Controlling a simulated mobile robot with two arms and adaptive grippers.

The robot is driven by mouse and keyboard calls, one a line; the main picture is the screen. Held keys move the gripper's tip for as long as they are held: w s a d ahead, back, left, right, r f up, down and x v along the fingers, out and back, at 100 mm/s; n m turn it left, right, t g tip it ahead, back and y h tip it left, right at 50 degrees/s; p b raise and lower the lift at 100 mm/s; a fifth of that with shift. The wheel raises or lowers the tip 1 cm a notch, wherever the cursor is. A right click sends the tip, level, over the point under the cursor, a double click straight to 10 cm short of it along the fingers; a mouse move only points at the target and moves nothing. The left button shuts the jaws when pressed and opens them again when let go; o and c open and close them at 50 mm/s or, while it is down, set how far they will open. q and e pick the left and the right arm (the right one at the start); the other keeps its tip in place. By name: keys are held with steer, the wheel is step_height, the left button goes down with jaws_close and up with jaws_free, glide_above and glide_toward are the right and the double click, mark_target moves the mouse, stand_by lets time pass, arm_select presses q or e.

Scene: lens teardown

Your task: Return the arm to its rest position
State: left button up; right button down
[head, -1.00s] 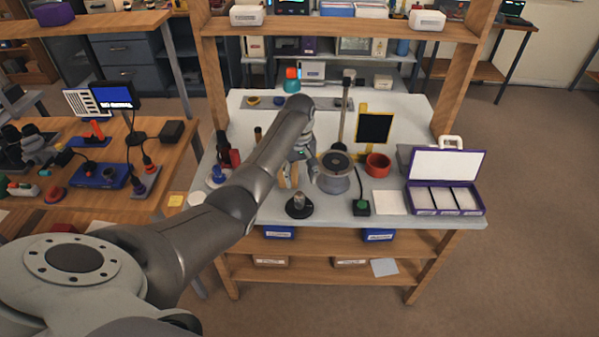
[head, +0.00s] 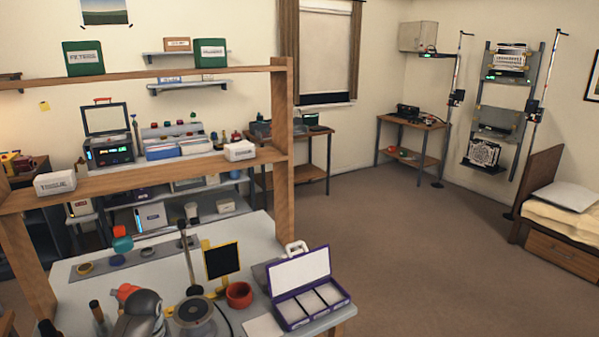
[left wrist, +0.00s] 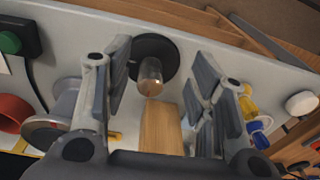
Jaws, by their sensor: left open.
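My left gripper (left wrist: 163,62) is open in the left wrist view, with its two grey fingers spread wide apart. A pale wooden piece (left wrist: 160,127) shows between the fingers, nearer the palm; I cannot tell how far below it is. Beyond the fingertips, a small metal cylinder (left wrist: 150,77) stands on a round black base (left wrist: 155,52) on the bench. In the head view only a rounded grey part of my left arm (head: 142,315) shows at the lower edge, over the workbench; the gripper is hidden there. My right gripper is in neither view.
The white workbench (head: 245,240) holds a grey round-topped stand (head: 194,312), a red cup (head: 239,294), a black panel with yellow frame (head: 222,261) and an open purple case (head: 325,305). Wooden posts (head: 280,150) carry a shelf above. Open floor (head: 420,250) lies to the right.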

arm_select(q)
steer(key=s+d+f+m, duration=0.3)
steer(key=s+d+f, duration=0.15)
steer(key=s, duration=0.45)
steer(key=s+d+r+m+t, duration=0.1)
steer(key=s+d+r+m, duration=0.15)
steer(key=s, duration=0.45)
steer(key=s+d+r+m+t+h, duration=0.1)
steer(key=s+d+r+m, duration=0.1)
steer(key=s+d, duration=0.35)
steer(key=s+d+r+m+t, duration=0.1)
steer(key=s+d+r+m, duration=0.1)
steer(key=s, duration=0.7)
step_height(320, 180, down, 28)
steer(key=s+g+b, duration=0.1)
steer(key=b, duration=0.1)
steer(key=s+a+f+g+b, duration=0.1)
steer(key=s+a+f, duration=0.2)
steer(key=s+f, duration=1.4)
steer(key=shift+f+g, duration=0.3)
